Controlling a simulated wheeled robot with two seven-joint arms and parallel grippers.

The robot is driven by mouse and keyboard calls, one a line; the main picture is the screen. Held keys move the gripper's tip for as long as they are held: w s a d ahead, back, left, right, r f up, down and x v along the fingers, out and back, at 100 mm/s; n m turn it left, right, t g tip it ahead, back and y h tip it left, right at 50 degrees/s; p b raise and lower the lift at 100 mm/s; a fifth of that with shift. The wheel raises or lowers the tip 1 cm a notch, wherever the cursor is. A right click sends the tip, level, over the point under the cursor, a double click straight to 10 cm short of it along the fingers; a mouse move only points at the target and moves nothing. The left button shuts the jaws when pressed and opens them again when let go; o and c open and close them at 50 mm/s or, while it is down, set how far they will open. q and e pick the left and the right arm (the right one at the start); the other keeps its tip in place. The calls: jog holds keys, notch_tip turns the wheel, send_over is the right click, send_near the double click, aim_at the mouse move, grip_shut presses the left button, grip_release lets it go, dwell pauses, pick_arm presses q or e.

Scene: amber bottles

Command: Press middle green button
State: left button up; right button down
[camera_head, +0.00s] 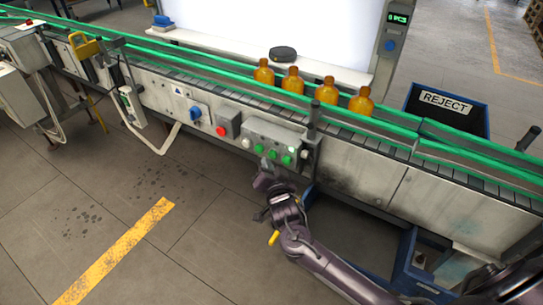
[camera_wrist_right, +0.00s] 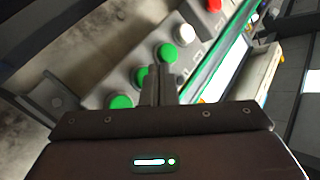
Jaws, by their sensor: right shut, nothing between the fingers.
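The control box (camera_head: 272,132) on the conveyor's front side carries a row of three green buttons. The middle green button (camera_head: 273,154) shows between the other two; in the right wrist view (camera_wrist_right: 140,77) it is partly hidden behind my fingers. The other green buttons (camera_wrist_right: 167,52) (camera_wrist_right: 120,102) lie on either side of it. My right gripper (camera_head: 264,172) is shut and empty, just below and in front of the box. In the right wrist view its fingertips (camera_wrist_right: 159,70) overlap the button row; I cannot tell whether they touch. My left gripper is not in view.
A white button (camera_wrist_right: 185,34) and a red button (camera_wrist_right: 214,5) are beside the green row. Several amber bottles (camera_head: 327,92) stand on the conveyor above. A blue reject bin (camera_head: 447,107) is at the right. The floor (camera_head: 200,215) left of my right arm is clear.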

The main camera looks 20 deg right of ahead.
jog(key=shift+d, duration=0.1)
jog(key=shift+w+d, duration=0.2)
jog(key=shift+w, duration=0.05)
